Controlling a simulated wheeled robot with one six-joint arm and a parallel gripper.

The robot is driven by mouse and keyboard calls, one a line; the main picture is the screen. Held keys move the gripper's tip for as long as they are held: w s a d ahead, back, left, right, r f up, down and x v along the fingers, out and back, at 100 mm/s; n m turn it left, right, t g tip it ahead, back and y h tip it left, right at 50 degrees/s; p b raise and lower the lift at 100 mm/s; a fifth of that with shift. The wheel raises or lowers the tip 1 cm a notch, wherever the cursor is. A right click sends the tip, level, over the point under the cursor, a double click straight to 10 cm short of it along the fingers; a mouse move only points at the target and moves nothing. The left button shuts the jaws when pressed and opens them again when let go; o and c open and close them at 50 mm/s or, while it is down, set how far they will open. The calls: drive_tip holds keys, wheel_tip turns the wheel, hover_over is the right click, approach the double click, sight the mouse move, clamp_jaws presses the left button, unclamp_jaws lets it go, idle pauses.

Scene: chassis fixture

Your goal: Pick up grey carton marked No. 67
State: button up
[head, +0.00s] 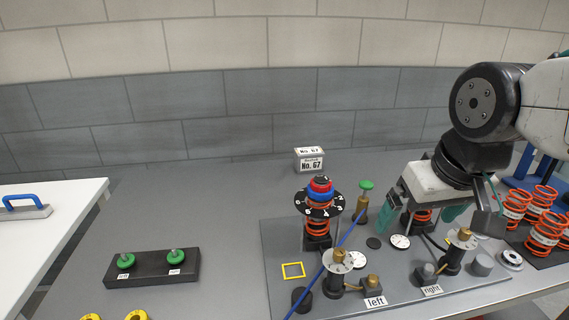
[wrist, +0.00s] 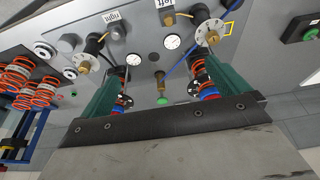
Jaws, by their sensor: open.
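The small grey carton marked No. 67 (head: 310,161) stands upright on the bench at the back, behind the fixture plate, in the head view. Its label faces the camera. I cannot make it out in the wrist view. My gripper (head: 421,215) is open and empty, above the right part of the fixture plate, well to the right of the carton and nearer the camera. In the wrist view my gripper's green fingers (wrist: 168,92) are spread wide, with the fixture's parts seen below and between them.
The fixture plate (head: 280,248) carries orange springs, gauges, posts and a blue rod (head: 340,245) slanting up. Several orange springs (head: 543,225) stand at right. A black block with green knobs (head: 150,269) lies at left. The bench left of the carton is clear.

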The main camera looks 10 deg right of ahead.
drive_tip(key=w+r+t, duration=0.3)
drive_tip(key=w, duration=1)
drive_tip(key=t, duration=0.4)
hover_over(309, 155)
drive_tip(key=s+d, duration=0.2)
drive_tip(key=s, duration=1.2)
wheel_tip(309, 155, down, 8)
drive_tip(key=w+f+t, duration=0.1)
drive_tip(key=w+f, duration=0.2)
drive_tip(key=w+f+t, duration=0.1)
drive_tip(key=w+f, duration=0.5)
drive_tip(key=w, duration=0.1)
drive_tip(key=shift+a+f+t, duration=0.35)
drive_tip(key=shift+a+t, duration=0.05)
drive_tip(key=shift+w+f, duration=0.2)
drive_tip(key=shift+f, duration=0.05)
drive_tip(key=x, duration=0.7)
drive_tip(key=shift+w+a+f, duration=0.15)
drive_tip(key=shift+w+f, duration=0.1)
drive_tip(key=shift+w, duration=0.05)
drive_tip(key=c, duration=0.9)
